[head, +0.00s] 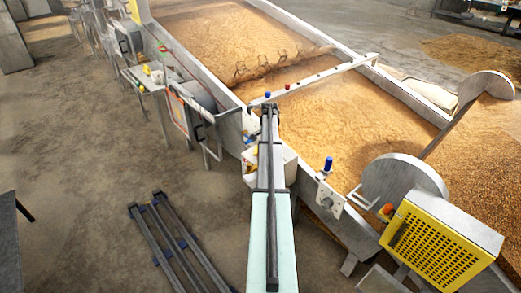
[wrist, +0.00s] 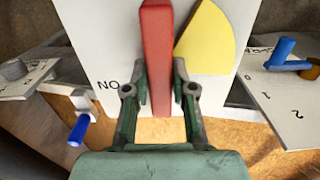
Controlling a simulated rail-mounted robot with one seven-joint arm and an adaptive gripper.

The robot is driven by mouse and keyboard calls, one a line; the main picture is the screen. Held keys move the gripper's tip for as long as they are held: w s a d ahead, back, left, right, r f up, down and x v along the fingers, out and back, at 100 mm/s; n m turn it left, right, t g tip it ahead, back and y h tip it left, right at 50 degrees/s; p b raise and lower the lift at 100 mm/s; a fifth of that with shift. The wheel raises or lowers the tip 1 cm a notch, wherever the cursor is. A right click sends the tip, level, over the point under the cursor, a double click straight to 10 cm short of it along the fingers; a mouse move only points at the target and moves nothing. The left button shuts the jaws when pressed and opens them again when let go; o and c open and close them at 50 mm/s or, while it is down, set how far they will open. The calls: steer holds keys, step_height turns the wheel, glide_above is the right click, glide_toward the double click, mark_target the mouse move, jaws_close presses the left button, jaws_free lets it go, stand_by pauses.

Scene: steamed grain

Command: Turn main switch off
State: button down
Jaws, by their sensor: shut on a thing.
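The main switch shows in the wrist view as an upright red handle (wrist: 157,50) on a white panel (wrist: 108,50). A yellow sector (wrist: 207,38) lies to the right of the handle, and the letters "NO" are printed to its left. My gripper (wrist: 160,88) is shut on the red handle, with one finger on each side of its lower half.
A blue-handled switch (wrist: 283,52) marked 0, 1, 2 stands close on the right, and another blue handle (wrist: 78,131) is at lower left. The long grain bed (head: 330,110) lies beyond my arm. A yellow vented cover (head: 437,235) is at right. Dark rails (head: 178,243) lie on the floor.

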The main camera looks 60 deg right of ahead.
stand_by(0.3)
steer(key=c, duration=1)
jaws_free()
steer(key=shift+o, duration=0.2)
step_height(320, 180, up, 12)
